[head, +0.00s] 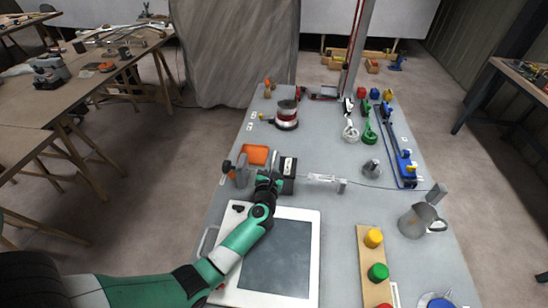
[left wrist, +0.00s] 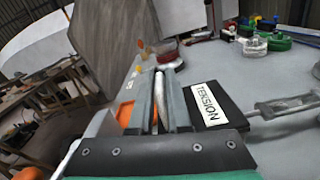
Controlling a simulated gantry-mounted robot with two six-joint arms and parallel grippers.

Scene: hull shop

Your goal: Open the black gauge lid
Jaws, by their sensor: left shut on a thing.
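The black gauge (head: 288,174) is a small dark box on the grey bench, with a white label on it. In the left wrist view its black lid (left wrist: 230,122) carries the label TENSION and lies flat or nearly so; I cannot tell whether it is raised. My left gripper (head: 272,164) is at the left side of the gauge. In the left wrist view its fingers (left wrist: 163,98) are shut on a narrow pale strip that looks like the lid's handle. The join between strip and lid is hidden by the right finger. My right gripper is in neither view.
A metal turnbuckle (head: 322,178) on a wire lies right of the gauge. An orange tray (head: 255,154) and a grey block stand left and behind. A white-framed panel (head: 276,258) lies in front under my left arm. A metal jug (head: 415,222) stands at right.

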